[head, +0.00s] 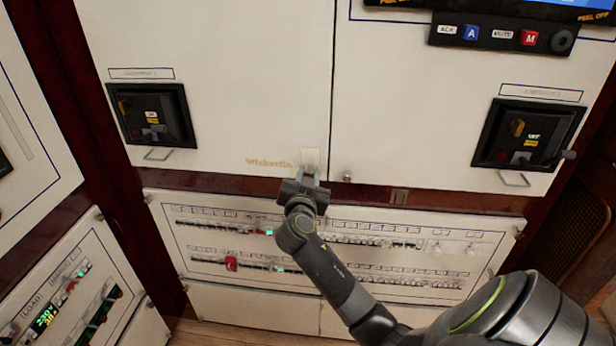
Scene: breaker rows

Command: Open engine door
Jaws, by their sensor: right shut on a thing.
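Two large white door panels stand side by side, the left one (220,90) and the right one (410,110), with a thin seam between them. Their labels are too blurred to tell which is the engine door. My right gripper (308,174) is at the lower right corner of the left panel. It is shut on a small pale latch plate (311,157) there; the fingertips partly hide the contact. Both panels look closed. My left gripper is not in view.
Black switch boxes sit on the left panel (152,114) and right panel (527,136), each with a metal loop handle below. A breaker panel (350,240) with rows of switches lies beneath, partly behind my right arm. A side cabinet (70,300) stands at lower left.

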